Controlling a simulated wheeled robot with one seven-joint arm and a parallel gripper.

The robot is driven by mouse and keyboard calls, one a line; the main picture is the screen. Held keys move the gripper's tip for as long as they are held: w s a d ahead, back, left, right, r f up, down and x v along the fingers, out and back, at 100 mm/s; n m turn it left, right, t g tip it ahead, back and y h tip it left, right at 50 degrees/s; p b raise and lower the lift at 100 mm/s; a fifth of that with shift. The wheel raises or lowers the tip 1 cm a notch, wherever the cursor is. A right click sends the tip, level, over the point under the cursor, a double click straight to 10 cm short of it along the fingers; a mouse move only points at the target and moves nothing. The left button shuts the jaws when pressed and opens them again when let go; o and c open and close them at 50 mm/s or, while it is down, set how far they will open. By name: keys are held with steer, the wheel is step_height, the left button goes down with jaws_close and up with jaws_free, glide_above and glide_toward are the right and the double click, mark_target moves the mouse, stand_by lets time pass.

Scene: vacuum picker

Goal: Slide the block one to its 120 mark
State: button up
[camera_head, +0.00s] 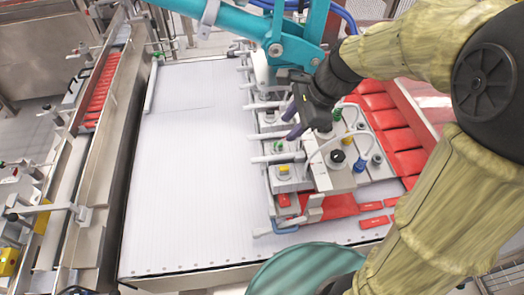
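Several silver blocks on rails make up the picker head in the head view. One has a yellow knob (285,170), one near it has a green knob (278,147), and another block (270,117) sits farther back. I cannot tell which is block one, and no 120 mark or scale is legible. My gripper (287,124) is black with two purple fingers. It is above the back part of this row, with the fingers apart and nothing visible between them. I cannot tell whether a finger touches a block. My gripper and wrist hide part of the rails behind.
A white ribbed conveyor belt (190,170) runs left of the picker. Red packs (400,138) lie on the right, with more in a lane (100,90) at far left. A teal machine arm (290,40) is above. A green round surface (305,272) is at the front.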

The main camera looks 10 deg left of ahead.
mark_target(260, 159)
steer(key=shift+f, duration=0.1)
steer(key=x, duration=1.7)
steer(key=shift+f+p, duration=0.2)
steer(key=shift+p, duration=0.15)
jaws_close()
